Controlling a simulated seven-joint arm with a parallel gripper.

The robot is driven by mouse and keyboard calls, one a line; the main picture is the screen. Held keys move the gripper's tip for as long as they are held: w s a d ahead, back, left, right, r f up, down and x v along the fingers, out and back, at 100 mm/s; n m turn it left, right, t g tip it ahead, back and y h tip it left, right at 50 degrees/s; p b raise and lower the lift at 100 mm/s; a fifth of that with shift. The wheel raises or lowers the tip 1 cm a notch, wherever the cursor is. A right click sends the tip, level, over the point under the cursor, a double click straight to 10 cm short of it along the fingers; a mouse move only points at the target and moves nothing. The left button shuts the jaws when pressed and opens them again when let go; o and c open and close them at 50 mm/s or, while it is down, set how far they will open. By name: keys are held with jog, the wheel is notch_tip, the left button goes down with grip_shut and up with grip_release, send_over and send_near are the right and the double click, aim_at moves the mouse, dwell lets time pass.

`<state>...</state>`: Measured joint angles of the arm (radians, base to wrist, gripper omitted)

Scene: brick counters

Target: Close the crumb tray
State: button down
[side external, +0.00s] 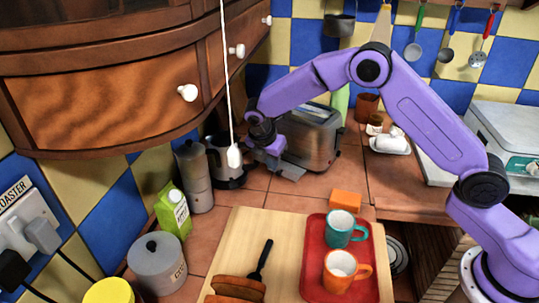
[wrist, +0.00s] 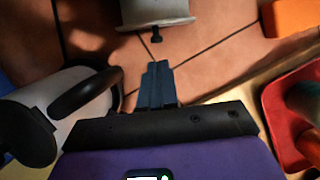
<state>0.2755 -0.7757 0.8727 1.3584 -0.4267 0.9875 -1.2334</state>
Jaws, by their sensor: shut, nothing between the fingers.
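The silver toaster (side external: 315,135) stands on the tiled counter against the back, its near end close to my gripper (side external: 292,171). My gripper (wrist: 158,66) is shut and empty, fingertips pointing at the knob with a small gap of bare tile between.
A kettle (wrist: 65,105) with a black handle (wrist: 85,92) is close on the left of my fingers. An orange block (side external: 346,201) and a red tray (side external: 313,262) with two mugs lie to the right. A white cord (side external: 228,70) hangs in front.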

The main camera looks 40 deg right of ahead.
jog(key=shift+x, duration=2.3)
send_over(290, 168)
jog(key=a, duration=0.2)
jog(key=shift+s, duration=0.45)
